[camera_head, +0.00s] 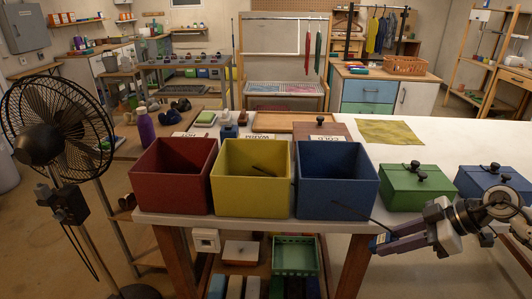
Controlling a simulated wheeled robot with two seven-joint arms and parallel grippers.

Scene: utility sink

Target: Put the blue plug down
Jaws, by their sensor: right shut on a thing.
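My right gripper (383,243) comes in from the right, low over the front edge of the white table. It is shut on a small blue thing, which looks like the blue plug (382,238); the fingers hide part of it. A thin dark cord (352,210) runs from near the plug up and left across the front of the blue bin (325,185). My left gripper is not in view.
A red bin (170,180) and a yellow bin (245,185) stand left of the blue bin. A green box (405,193) and a lidded blue box (483,180) lie behind my right arm. A fan (60,130) stands at left.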

